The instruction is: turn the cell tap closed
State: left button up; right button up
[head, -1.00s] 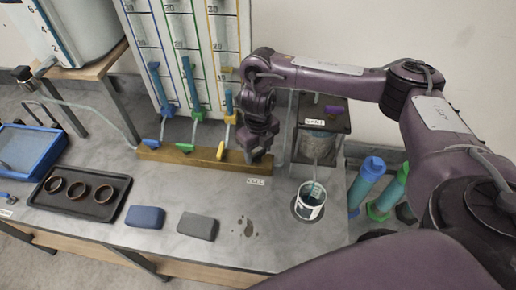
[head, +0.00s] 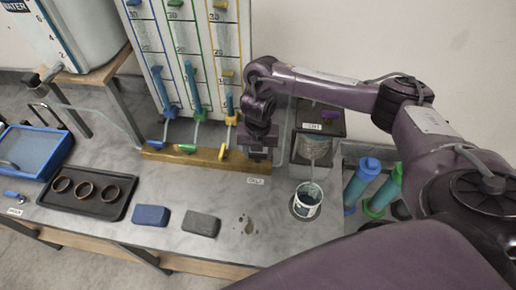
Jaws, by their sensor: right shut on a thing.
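The wooden tap rail (head: 206,158) runs along the bench below the ruled tube board. Blue (head: 156,145), green (head: 187,148) and yellow (head: 222,151) tap levers show along it. The small white label (head: 256,181), which appears to read CELL, lies in front of the rail's right end. My right gripper (head: 258,156) points down at that end, just behind the label. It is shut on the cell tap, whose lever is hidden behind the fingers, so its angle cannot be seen. My left gripper is not in view.
A labelled box (head: 319,122) stands close right of my gripper, with a white cup (head: 307,201) in front. A black tray (head: 66,205) with brown rings, blue (head: 151,215) and grey (head: 201,223) blocks lie on the bench. A wet patch (head: 245,225) marks the front.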

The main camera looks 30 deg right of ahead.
aim_at(258, 154)
jog(key=shift+m, duration=0.5)
jog(key=o, duration=1)
notch_tip(258, 154, up, 7)
jog(key=shift+f+p, duration=0.1)
jog(key=shift+p, duration=0.95)
jog(key=shift+r, duration=0.5)
